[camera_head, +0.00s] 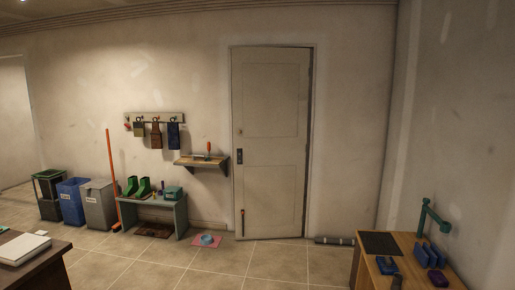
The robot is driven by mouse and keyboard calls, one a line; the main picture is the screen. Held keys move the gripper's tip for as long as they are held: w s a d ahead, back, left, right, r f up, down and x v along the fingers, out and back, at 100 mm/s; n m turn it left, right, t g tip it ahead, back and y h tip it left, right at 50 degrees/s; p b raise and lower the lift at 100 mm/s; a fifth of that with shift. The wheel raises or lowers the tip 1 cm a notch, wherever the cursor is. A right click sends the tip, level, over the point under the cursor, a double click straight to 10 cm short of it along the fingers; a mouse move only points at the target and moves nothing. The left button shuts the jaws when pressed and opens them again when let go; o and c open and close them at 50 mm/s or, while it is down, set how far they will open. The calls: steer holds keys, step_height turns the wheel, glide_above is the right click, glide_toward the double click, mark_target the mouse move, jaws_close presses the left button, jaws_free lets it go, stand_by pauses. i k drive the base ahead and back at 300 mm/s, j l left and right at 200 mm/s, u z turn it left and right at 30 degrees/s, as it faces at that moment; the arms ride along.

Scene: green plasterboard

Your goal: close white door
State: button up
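The white door (271,137) is an off-white panelled door in the far wall, right of the middle of the view. A dark handle plate (239,157) sits on its left edge at mid height. A thin dark line runs along its top and right edges. The door stands in or very near its frame; I cannot tell whether it is fully flush or slightly ajar. My gripper is not in view.
A small wall shelf (201,161) and a low bench (154,214) with green boots stand left of the door. A pink mat with a blue bowl (207,240) lies near its foot. A wooden workbench (408,260) is front right, a dark table (35,262) front left. Tiled floor between is clear.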

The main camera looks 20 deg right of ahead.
mark_target(269, 85)
steer(key=i+l+z, duration=0.25)
steer(key=i+z, duration=0.2)
steer(key=i, duration=0.15)
steer(key=i+z, duration=0.35)
steer(key=i, duration=3.2)
steer(key=i+u, duration=0.15)
steer(key=i, duration=0.35)
steer(key=i+l+u, duration=0.15)
steer(key=i, duration=0.35)
steer(key=i+l+u, duration=0.15)
steer(key=i, duration=0.3)
steer(key=i+l+u, duration=0.15)
steer(key=i+l, duration=0.2)
steer(key=i, duration=0.15)
